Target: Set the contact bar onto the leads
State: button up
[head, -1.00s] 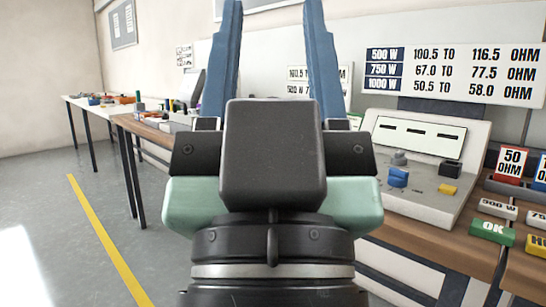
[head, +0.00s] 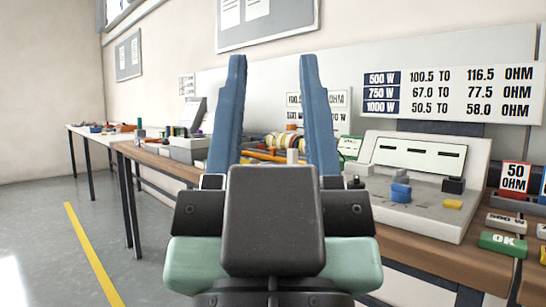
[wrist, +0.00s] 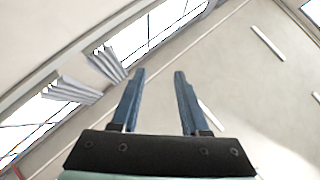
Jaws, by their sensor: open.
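My gripper (head: 273,58) stands upright in the middle of the head view, its two blue fingers apart with nothing held between them. In the wrist view the open fingers (wrist: 159,73) point at the ceiling, and no task object shows there. On the bench behind the gripper, partly hidden by it, lie an orange rod (head: 262,156), a short white post (head: 292,156) and a yellow-and-red banded part (head: 287,142). I cannot tell which of the things here is the contact bar or where the leads are.
A grey meter console (head: 425,165) with a blue knob (head: 400,192) stands on the wooden bench (head: 400,237) at right. Blocks, including a green OK block (head: 503,243), and a 50 OHM card (head: 515,177) sit farther right. A second table (head: 85,128) is far left. Floor at left is clear.

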jog(key=shift+r+p, duration=0.55)
jog(key=c, duration=0.5)
notch_tip(320, 180, up, 43)
jog(key=p, duration=4.3)
jog(key=shift+r, duration=0.1)
grip_shut()
jog(key=shift+w, duration=0.1)
